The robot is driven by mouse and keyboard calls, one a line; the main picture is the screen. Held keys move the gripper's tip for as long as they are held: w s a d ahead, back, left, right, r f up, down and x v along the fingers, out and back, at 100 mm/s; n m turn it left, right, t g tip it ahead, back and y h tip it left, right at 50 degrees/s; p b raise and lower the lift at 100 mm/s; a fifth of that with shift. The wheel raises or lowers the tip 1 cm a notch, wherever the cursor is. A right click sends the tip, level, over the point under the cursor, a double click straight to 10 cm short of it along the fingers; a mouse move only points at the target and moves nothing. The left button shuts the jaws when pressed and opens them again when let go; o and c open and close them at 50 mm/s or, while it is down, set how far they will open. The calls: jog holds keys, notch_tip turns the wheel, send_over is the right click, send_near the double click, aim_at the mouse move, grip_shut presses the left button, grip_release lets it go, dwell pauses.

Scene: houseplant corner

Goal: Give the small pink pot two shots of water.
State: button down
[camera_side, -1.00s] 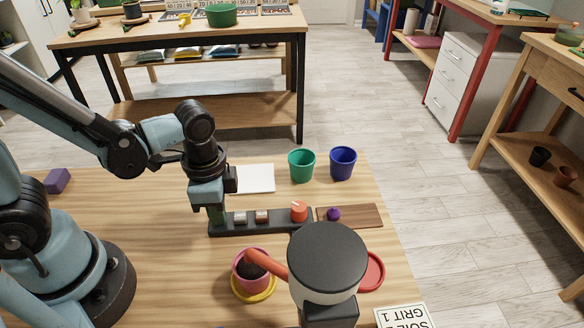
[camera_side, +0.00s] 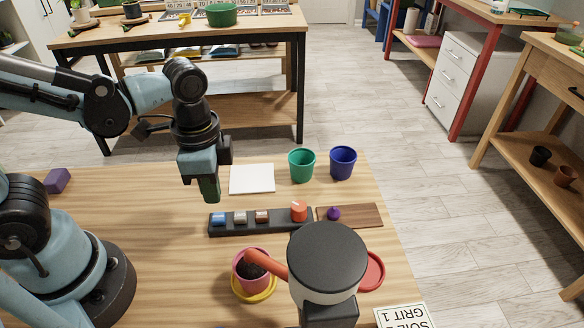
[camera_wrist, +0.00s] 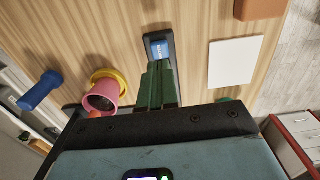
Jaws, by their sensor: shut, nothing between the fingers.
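The pink pot (camera_side: 252,270) holds dark soil and stands upright on a yellow saucer (camera_side: 268,294). It also shows in the wrist view (camera_wrist: 103,96). The red-orange spout (camera_side: 268,264) of a dispenser with a dark round top (camera_side: 327,256) reaches over the pot's rim. A dark control strip (camera_side: 232,231) carries blue (camera_side: 218,219), white and brown buttons and an orange knob (camera_side: 299,211). My gripper (camera_side: 209,195) is shut and empty, raised above the strip's blue-button end, apart from it. In the wrist view its green fingers (camera_wrist: 157,85) point near the blue button (camera_wrist: 159,49).
A white sheet (camera_side: 252,179), a green pot (camera_side: 301,165) and a blue pot (camera_side: 342,162) are behind the strip. A purple knob sits on a brown board (camera_side: 362,215) at its right. A red saucer (camera_side: 373,270) is partly hidden by the dispenser. A purple block (camera_side: 57,180) lies left.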

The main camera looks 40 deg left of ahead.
aim_at(218, 216)
notch_tip(218, 216, up, 8)
dwell(0.5)
jog(key=shift+f, duration=0.1)
dwell(0.4)
jog(key=w+a+f+n+t, duration=0.1)
jog(key=w+a+n+t, duration=0.4)
jog(key=n, duration=0.4)
jog(key=shift+a+f+t, duration=0.4)
jog(key=shift+a+t, duration=0.25)
jog(key=shift+t, duration=0.45)
jog(key=shift+s, duration=0.1)
